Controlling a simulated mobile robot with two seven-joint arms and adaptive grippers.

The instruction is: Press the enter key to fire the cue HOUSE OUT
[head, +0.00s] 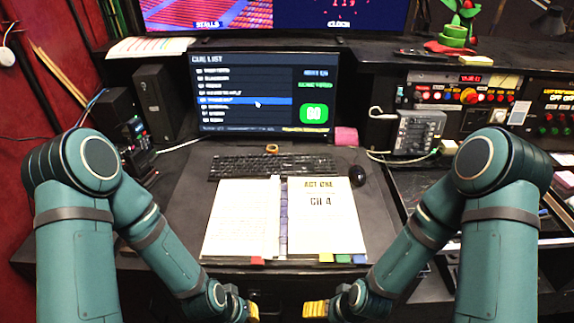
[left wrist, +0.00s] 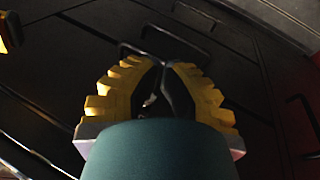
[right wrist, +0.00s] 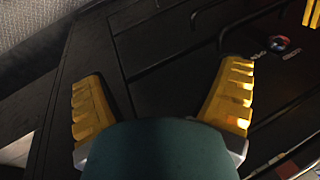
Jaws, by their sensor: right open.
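A black keyboard (head: 262,166) lies on the desk in front of the monitor (head: 262,95) in the head view. Its single keys are too small to tell apart, so I cannot pick out the enter key. The monitor shows a cue list with one row highlighted in blue and a green box at the right; the row names are blurred. My left gripper (head: 253,311) is low at the desk's front edge, its fingertips together and empty in the left wrist view (left wrist: 160,68). My right gripper (head: 315,309) is beside it, open and empty in the right wrist view (right wrist: 165,72). Both are well short of the keyboard.
An open binder (head: 240,220) with coloured tabs lies between the keyboard and my grippers. A black mouse (head: 357,176) is right of the keyboard. Control panels (head: 460,95) with buttons fill the right side.

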